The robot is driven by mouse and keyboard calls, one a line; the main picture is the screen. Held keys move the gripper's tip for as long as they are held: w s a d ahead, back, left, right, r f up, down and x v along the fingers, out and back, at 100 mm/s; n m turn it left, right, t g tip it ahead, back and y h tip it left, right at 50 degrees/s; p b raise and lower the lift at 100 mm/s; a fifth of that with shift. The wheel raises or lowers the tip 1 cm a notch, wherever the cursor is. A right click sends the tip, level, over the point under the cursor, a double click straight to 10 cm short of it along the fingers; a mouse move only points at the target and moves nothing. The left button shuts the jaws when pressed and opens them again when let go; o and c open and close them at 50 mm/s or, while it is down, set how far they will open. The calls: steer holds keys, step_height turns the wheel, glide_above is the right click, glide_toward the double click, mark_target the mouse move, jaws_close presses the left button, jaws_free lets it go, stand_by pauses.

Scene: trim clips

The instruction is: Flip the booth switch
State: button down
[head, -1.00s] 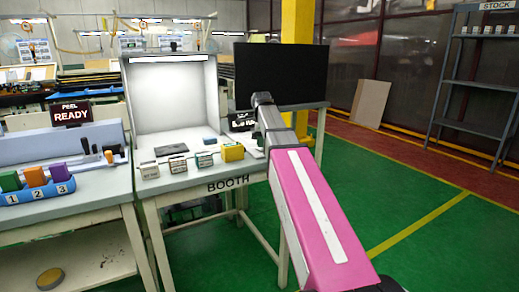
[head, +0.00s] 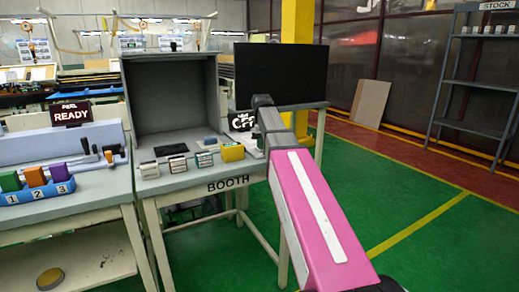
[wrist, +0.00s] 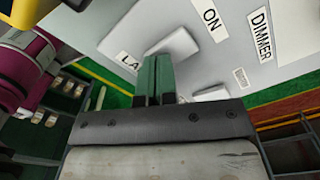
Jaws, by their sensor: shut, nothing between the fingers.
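The booth (head: 172,93) stands on the booth table, its inside grey and its lamp dark. A small black display (head: 241,121) beside it shows white text, partly hidden by my arm and hard to read. In the wrist view, a pale panel (wrist: 258,70) carries the labels ON, DIMMER and a partly covered one starting "LA". A white raised piece (wrist: 181,43), perhaps the switch rocker, lies right at my fingertips. My gripper (wrist: 158,62) has its green fingers together and empty; I cannot tell whether they touch it. In the head view my arm hides the gripper.
Small boxes, a dark flat pad (head: 171,149) and a yellow box (head: 232,152) sit on the table before the booth. A black screen (head: 281,75) stands behind my arm. A bench with a READY sign (head: 71,115) is left. Green floor (head: 420,200) at right is clear.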

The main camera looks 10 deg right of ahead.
steer(key=shift+r, duration=3.45)
